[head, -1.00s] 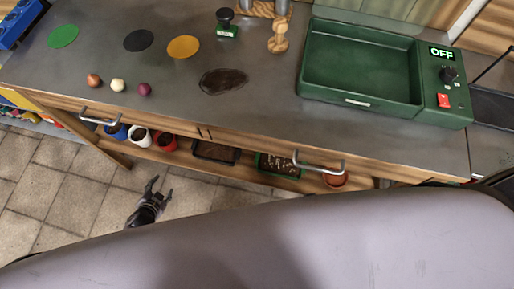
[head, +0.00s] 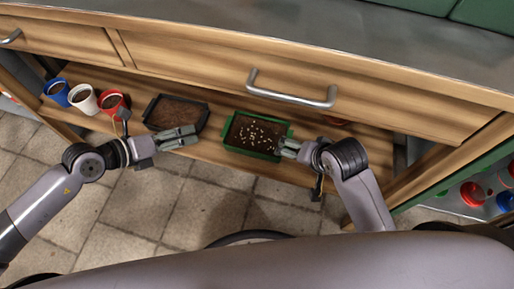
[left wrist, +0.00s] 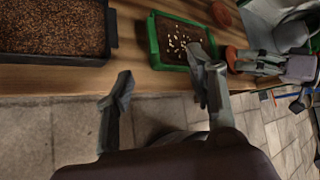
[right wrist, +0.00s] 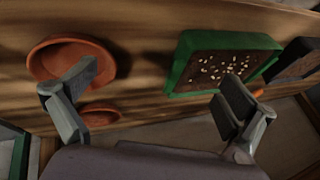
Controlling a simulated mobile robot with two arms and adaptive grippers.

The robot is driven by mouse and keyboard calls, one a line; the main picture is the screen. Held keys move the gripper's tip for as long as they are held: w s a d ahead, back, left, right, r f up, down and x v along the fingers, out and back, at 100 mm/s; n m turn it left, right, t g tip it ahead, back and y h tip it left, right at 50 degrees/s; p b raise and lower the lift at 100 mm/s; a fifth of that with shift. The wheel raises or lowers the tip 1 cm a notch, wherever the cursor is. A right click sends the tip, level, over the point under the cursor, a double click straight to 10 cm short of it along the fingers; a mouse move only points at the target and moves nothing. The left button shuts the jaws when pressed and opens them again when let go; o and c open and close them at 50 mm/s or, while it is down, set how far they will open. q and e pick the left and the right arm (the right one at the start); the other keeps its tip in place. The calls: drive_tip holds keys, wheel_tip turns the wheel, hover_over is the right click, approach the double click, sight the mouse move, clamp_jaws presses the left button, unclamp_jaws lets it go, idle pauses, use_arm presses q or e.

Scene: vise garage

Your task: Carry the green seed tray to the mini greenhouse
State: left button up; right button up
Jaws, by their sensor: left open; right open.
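The green seed tray (head: 232,133), with dark soil and pale seeds, sits on the low wooden shelf under the worktop. It also shows in the left wrist view (left wrist: 152,38) and the right wrist view (right wrist: 178,72). My left gripper (head: 192,137) is open and empty, to the left of the tray, in front of the black tray. My right gripper (head: 288,148) is open at the tray's right end; whether it touches cannot be told. I cannot identify the mini greenhouse for certain; a green housing (head: 484,14) on the worktop is cut off at top right.
A black soil tray (head: 178,110) stands left of the green one. Blue (head: 57,92), white (head: 83,99) and red (head: 112,101) pots stand further left. A terracotta dish (right wrist: 45,58) lies right of the green tray. A drawer handle (head: 292,92) juts out above the shelf.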

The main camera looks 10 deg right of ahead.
sight(277, 125)
drive_tip(key=shift+s, duration=0.1)
use_arm(q)
drive_tip(key=shift+s+f+m, duration=0.25)
drive_tip(key=shift+s+m, duration=0.1)
drive_tip(key=shift+m, duration=0.05)
use_arm(e)
drive_tip(key=shift+r, duration=0.25)
use_arm(q)
drive_tip(key=shift+d, duration=0.1)
